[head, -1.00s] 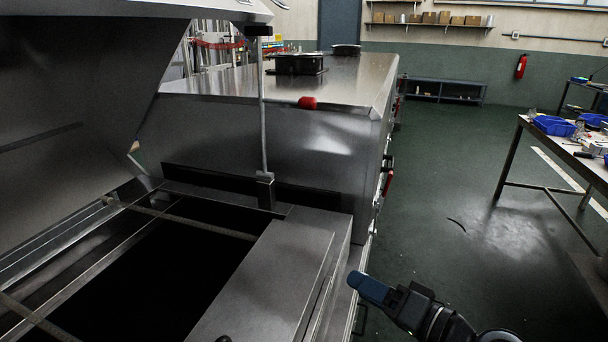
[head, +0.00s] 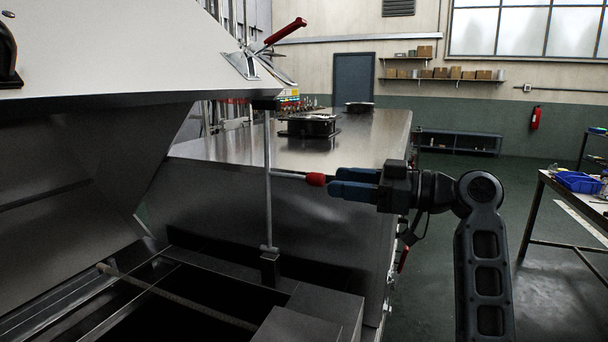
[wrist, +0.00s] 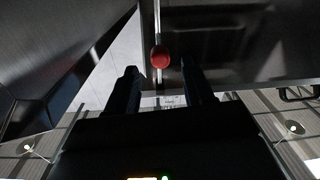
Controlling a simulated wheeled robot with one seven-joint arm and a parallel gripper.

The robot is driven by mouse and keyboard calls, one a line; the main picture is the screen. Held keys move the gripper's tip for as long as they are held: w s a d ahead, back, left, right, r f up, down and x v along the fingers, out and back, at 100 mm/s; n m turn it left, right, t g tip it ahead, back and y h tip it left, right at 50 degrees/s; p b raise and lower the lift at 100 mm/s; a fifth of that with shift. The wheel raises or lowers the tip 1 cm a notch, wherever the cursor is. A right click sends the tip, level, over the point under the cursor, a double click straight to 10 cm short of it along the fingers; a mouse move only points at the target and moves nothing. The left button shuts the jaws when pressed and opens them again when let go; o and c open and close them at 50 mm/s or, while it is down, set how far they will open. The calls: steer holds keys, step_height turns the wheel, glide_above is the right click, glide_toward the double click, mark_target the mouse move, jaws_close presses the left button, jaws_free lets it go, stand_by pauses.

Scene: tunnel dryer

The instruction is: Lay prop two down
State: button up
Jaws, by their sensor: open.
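A thin metal prop (head: 268,190) stands upright between a dark block at its foot and the underside of the raised lid (head: 110,60). A side handle with a red knob (head: 316,179) sticks out from it to the right. My gripper (head: 335,182) is level with the knob, just to its right, with blue fingers pointing left. In the wrist view my gripper (wrist: 162,78) is open and empty, and the red knob (wrist: 160,57) is in line with the gap, just ahead of the fingertips. No number on the prop can be read.
The open dryer bay (head: 140,310) lies below the lid, crossed by thin bars. A steel housing (head: 370,140) with dark fittings stands behind the prop. A red lever (head: 284,33) sits above the lid. A workbench (head: 560,195) with a blue tray stands right; floor between is free.

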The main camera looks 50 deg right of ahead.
mark_target(310, 178)
steer(key=shift+p+x, duration=0.95)
steer(key=shift+x, duration=2.95)
jaws_close()
